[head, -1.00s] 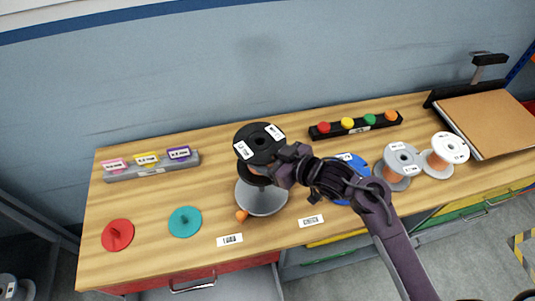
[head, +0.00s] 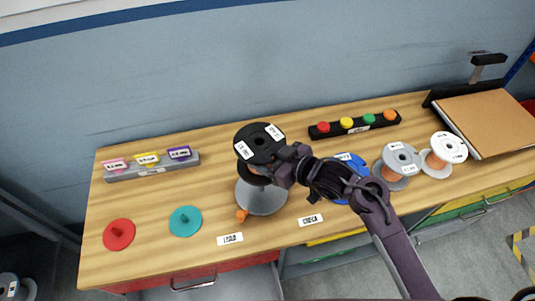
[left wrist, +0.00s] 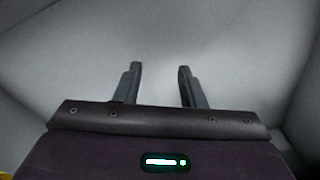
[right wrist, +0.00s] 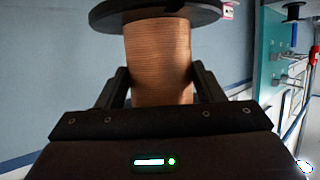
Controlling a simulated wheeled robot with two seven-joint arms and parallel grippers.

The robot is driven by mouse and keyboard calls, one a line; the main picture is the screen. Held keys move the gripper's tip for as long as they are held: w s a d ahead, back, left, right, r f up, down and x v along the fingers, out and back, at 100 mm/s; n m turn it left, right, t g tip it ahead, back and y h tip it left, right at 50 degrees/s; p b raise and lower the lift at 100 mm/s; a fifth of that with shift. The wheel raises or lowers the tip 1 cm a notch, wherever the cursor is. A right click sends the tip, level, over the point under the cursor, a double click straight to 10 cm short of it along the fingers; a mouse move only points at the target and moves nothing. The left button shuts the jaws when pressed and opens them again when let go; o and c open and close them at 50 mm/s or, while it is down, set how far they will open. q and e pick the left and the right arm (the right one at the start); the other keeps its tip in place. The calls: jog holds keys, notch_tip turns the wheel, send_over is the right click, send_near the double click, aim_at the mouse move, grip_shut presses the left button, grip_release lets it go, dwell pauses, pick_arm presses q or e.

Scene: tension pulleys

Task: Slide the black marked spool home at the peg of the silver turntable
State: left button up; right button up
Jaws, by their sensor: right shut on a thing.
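The black marked spool (head: 259,141) has a black top flange with white labels. In the right wrist view its copper-coloured winding (right wrist: 158,60) sits between the fingers. My right gripper (head: 282,168) is shut on it and holds it upright above the silver turntable (head: 262,196). The spool and gripper hide the turntable's peg, so I cannot tell how the spool sits relative to it. A small orange piece (head: 241,215) is at the turntable's front edge. My left gripper (left wrist: 158,88) is open and empty in the left wrist view, facing a blurred grey surface.
A red disc (head: 118,234) and a teal disc (head: 185,221) with pegs lie at left. A blue disc (head: 357,163) is partly behind my right arm. Two spools (head: 400,157) (head: 447,149) stand at right. A label rack (head: 150,171) and a coloured-knob rack (head: 354,124) stand at the back.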

dwell(0.6)
pick_arm(q)
jog(key=shift+f+b, duration=0.55)
jog(key=shift+b, duration=0.1)
pick_arm(e)
jog(key=shift+f, duration=1.35)
pick_arm(q)
jog(key=shift+r, duration=0.25)
jog(key=shift+f, duration=0.15)
pick_arm(e)
jog(key=shift+f, duration=0.2)
pick_arm(q)
jog(key=shift+f+b, duration=0.55)
jog(key=shift+f, duration=0.1)
pick_arm(e)
jog(key=shift+f, duration=1.3)
pick_arm(q)
jog(key=shift+r+p, duration=0.3)
jog(key=shift+f, duration=0.1)
pick_arm(e)
jog(key=shift+f, duration=0.1)
